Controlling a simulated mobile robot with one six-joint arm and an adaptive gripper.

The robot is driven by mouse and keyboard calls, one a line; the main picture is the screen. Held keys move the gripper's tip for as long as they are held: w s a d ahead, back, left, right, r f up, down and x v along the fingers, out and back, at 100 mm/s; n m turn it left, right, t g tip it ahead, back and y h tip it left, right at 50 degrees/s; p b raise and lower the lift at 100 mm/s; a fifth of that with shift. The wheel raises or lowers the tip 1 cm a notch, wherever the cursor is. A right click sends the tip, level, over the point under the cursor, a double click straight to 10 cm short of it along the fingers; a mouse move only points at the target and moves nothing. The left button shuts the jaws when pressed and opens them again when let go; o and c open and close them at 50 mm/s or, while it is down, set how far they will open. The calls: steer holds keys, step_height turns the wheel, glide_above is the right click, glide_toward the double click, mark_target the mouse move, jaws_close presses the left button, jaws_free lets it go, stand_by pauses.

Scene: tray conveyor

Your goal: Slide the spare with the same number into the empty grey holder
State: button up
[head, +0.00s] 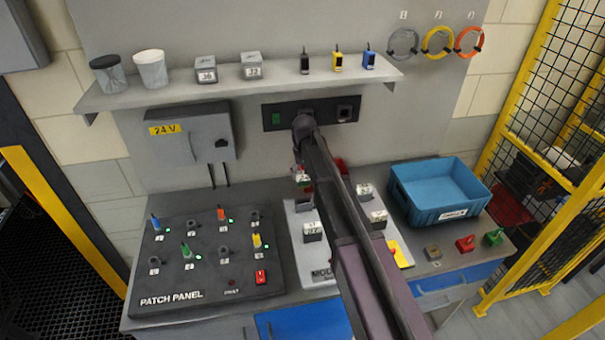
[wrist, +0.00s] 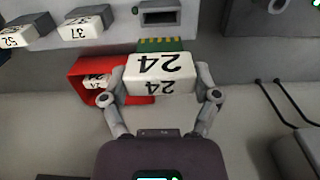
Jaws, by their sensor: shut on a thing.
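My gripper (wrist: 163,88) is shut on a white block marked 24 (wrist: 158,63), with a green and yellow connector edge on its far side. The block also shows in the head view (head: 302,178), partly behind my arm. An empty grey holder with a dark slot (wrist: 162,17) is at the top of the wrist view, beyond the connector edge and apart from it. A red holder (wrist: 84,72) is just left of the held block, with a white label inside that seems to read 24. It is mostly hidden by my arm in the head view (head: 342,165).
White-fronted blocks marked 37 (wrist: 80,27) and 52 (wrist: 18,35) sit at the left of the wrist view. A blue bin (head: 440,190) stands to the right, the patch panel (head: 205,270) to the left. A shelf (head: 240,88) and grey cabinet (head: 190,138) are behind.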

mark_target(303, 186)
steer(key=shift+f, duration=0.2)
steer(key=shift+f+b, duration=2.7)
steer(key=shift+b, duration=0.15)
steer(key=shift+f+b, duration=2.6)
steer(key=shift+b, duration=0.05)
stand_by(0.4)
steer(key=o, duration=1)
steer(key=shift+c, duration=0.2)
steer(key=shift+r, duration=0.15)
step_height(303, 186, up, 11)
steer(key=p, duration=1.1)
